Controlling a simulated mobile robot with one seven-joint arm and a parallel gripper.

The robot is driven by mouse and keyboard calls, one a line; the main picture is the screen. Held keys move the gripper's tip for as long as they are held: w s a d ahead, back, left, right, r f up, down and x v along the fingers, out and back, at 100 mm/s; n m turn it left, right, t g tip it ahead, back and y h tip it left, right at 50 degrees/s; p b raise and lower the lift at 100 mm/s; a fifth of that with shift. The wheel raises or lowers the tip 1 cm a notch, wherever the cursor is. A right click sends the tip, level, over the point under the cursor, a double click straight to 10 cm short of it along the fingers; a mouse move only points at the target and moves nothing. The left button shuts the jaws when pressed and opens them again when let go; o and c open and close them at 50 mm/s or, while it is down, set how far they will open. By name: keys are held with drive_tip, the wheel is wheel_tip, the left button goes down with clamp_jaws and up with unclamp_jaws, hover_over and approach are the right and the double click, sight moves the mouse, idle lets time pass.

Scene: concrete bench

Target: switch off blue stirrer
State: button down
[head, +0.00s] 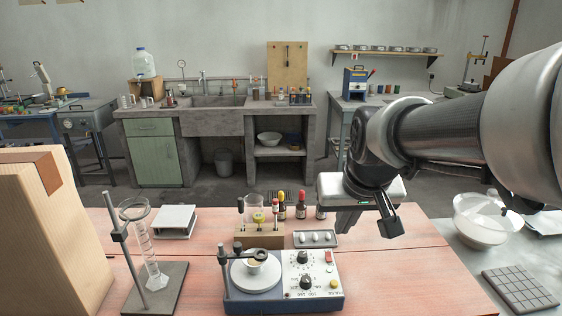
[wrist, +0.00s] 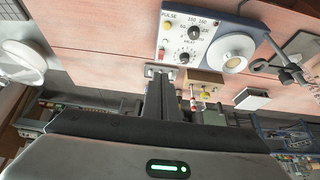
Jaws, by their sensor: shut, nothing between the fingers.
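The blue stirrer (head: 236,300) stands on the pink bench in the head view, with a round pale plate (head: 256,273) on its left. Its white panel (head: 314,270) carries two black knobs, a red switch (head: 329,257) and a yellow button (head: 334,284). The stirrer (wrist: 256,24) appears turned around in the wrist view, with the red switch (wrist: 162,53) near the fingertips in the picture. My gripper (head: 347,228) is shut and empty, above and behind the stirrer's right side, apart from it. The shut fingers (wrist: 160,76) also show in the wrist view. The switch's position is too small to tell.
A grey tray (head: 316,239) with small pale pieces lies behind the panel. A wooden block (head: 258,238) with a beaker and dropper bottles (head: 300,206) stand nearby. A clamp stand (head: 155,290) with a glass cylinder is left. The bench right of the stirrer is clear.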

sight(328, 253)
drive_tip(key=b+x, duration=0.3)
drive_tip(key=x, duration=1.1)
drive_tip(key=shift+r+p, duration=0.1)
drive_tip(key=shift+p, duration=0.45)
drive_tip(key=shift+w+g+p, duration=0.2)
drive_tip(key=shift+g+p, duration=0.1)
drive_tip(key=shift+g, duration=0.1)
